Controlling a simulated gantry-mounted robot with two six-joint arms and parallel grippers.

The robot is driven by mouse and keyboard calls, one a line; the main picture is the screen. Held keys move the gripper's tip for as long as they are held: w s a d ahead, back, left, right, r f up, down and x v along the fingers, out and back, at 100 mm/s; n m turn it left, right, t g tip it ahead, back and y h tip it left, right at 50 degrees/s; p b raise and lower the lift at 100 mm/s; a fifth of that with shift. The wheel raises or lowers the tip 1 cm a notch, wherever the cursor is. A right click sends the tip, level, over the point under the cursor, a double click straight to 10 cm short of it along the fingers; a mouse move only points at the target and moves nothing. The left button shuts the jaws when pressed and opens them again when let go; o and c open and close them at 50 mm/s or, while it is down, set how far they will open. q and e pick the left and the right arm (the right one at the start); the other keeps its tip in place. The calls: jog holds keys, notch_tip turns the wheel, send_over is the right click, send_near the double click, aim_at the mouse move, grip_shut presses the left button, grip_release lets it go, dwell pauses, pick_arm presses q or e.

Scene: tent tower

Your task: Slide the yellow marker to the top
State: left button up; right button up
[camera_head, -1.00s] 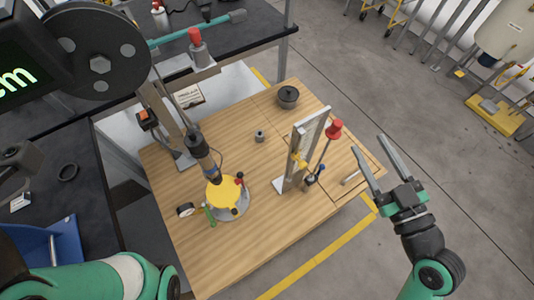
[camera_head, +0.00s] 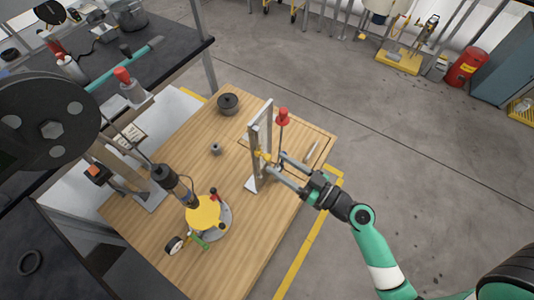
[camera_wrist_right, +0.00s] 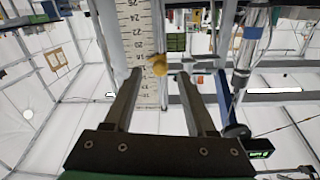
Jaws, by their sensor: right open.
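The yellow marker (camera_head: 263,155) sits low on an upright scale stand (camera_head: 253,145) on the wooden table. In the right wrist view the marker (camera_wrist_right: 158,64) is a yellow knob on the numbered scale (camera_wrist_right: 140,40), lying ahead between the fingers. My right gripper (camera_head: 277,164) is open, its two fingers reaching toward the marker from the right. I cannot tell from the head view whether a finger touches the marker; the wrist view shows it just beyond the fingertips. My left gripper is not in view.
A red-topped rod (camera_head: 282,115) stands close behind the scale. A round device with a yellow disc (camera_head: 203,213) stands to the left.

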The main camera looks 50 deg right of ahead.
aim_at(267, 158)
jog(key=w, duration=0.4)
jog(key=shift+w+a+p, duration=0.25)
jog(key=shift+w+p, duration=0.05)
jog(key=shift+w, duration=0.05)
grip_shut()
dwell(1.0)
